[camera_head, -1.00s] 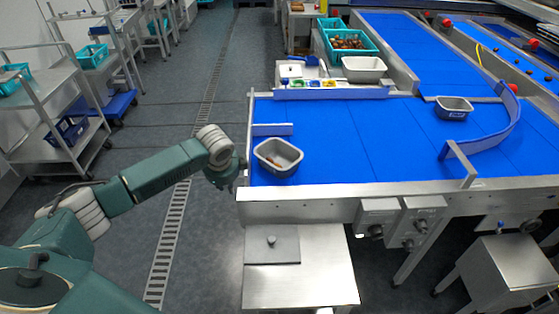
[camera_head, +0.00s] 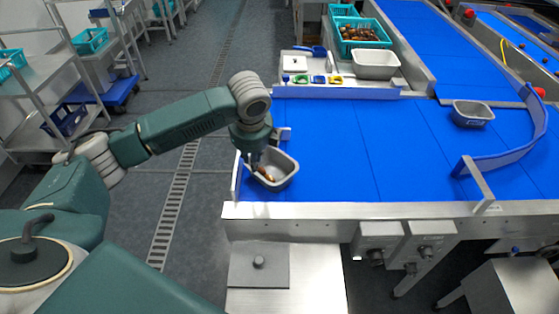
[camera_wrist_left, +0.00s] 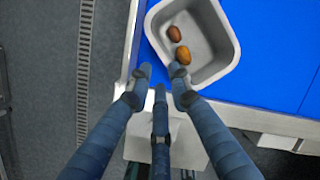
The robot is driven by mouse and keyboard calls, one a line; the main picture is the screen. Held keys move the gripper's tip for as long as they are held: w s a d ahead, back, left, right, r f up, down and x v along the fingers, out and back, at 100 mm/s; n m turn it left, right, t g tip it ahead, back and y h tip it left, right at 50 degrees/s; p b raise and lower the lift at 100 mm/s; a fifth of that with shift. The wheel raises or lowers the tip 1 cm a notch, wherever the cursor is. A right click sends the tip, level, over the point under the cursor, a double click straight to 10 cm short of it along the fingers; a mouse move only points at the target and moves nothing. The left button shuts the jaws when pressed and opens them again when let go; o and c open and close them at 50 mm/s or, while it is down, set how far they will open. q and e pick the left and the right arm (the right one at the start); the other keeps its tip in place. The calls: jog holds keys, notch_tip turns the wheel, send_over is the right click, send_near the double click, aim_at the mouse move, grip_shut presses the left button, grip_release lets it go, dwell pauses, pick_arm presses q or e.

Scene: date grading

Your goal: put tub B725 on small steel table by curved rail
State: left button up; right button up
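A grey tub (camera_head: 276,171) stands at the left end of the blue belt, with two brown dates in it, as the left wrist view (camera_wrist_left: 215,60) shows. My left gripper (camera_head: 256,163) is at its left rim. In the wrist view the gripper (camera_wrist_left: 161,80) has its fingers spread, one over the tub's inside and the others outside its wall; contact is unclear. A second grey tub (camera_head: 472,113) stands near the curved rail (camera_head: 520,150). I cannot read a number on either tub. A small steel table (camera_head: 508,287) stands at the lower right, partly cut off. My right gripper is not in view.
Another steel table (camera_head: 318,280) with a grey plate (camera_head: 259,265) stands before the belt's left end. Behind the belt are a light tub (camera_head: 376,65) and a teal crate (camera_head: 362,35). A cart (camera_head: 30,80) stands at the left. The belt's middle is clear.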

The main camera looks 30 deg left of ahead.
pick_arm(q)
jog(key=w, duration=0.1)
jog(key=p, duration=0.1)
send_near(257, 180)
jog(key=f, duration=0.1)
jog(key=p+x, duration=0.2)
jog(key=x, duration=0.3)
jog(key=shift+a+r, duration=0.1)
jog(key=shift+a, duration=0.1)
jog(key=shift+f, duration=0.2)
grip_shut()
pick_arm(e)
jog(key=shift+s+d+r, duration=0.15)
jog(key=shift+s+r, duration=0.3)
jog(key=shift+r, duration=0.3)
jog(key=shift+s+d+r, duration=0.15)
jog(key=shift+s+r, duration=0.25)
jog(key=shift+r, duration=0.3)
pick_arm(q)
jog(key=shift+w, duration=0.1)
